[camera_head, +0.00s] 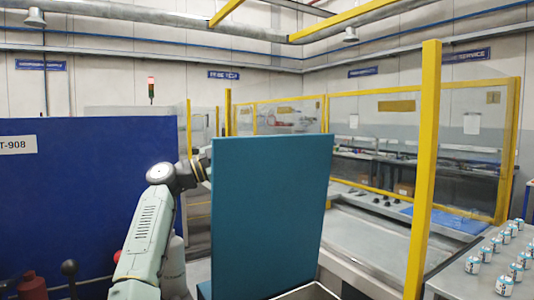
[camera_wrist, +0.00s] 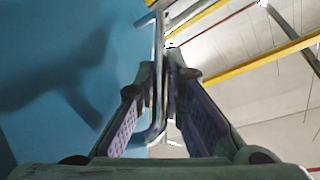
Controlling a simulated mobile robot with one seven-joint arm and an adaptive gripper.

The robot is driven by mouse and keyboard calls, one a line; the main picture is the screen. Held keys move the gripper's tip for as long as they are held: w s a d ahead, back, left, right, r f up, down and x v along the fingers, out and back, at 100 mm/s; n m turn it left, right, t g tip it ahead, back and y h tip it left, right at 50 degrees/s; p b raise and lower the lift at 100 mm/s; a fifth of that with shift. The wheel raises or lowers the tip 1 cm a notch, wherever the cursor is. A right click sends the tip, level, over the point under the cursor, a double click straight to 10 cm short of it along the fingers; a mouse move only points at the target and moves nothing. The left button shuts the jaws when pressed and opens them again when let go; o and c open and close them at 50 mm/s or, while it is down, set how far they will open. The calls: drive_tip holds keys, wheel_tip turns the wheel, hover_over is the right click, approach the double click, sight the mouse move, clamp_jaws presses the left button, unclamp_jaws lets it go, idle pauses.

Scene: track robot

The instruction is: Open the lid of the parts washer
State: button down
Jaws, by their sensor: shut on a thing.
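The lid of the parts washer (camera_head: 270,215) is a large teal panel in the middle of the head view. It stands raised, close to upright. The rim of the washer (camera_head: 308,292) shows below it at the bottom edge. My arm comes up on the lid's left, and my gripper is hidden behind the lid in that view. In the wrist view my gripper (camera_wrist: 162,80) is shut on the lid's metal handle (camera_wrist: 158,35), a thin bar running between the two fingers. The teal lid face (camera_wrist: 60,70) fills the left of that view, with a dark shadow on it.
A blue panel (camera_head: 75,200) stands to the left of my arm. A yellow post (camera_head: 424,170) and a fence of clear panels stand at the right. A metal table (camera_head: 450,290) with several small cans (camera_head: 503,285) is at the lower right.

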drive_tip(key=shift+w+a+f+n+t, duration=0.1)
drive_tip(key=shift+w+a+n+t, duration=0.4)
drive_tip(key=shift+w+n, duration=0.4)
drive_tip(key=shift+w+a+f+n+t, duration=0.1)
drive_tip(key=shift+w+a+n+t, duration=0.2)
drive_tip(key=shift+w+a+n, duration=0.55)
drive_tip(key=shift+w+d, duration=0.1)
drive_tip(key=c, duration=1.7)
unclamp_jaws()
drive_tip(key=v, duration=1.2)
drive_tip(key=shift+r, duration=0.1)
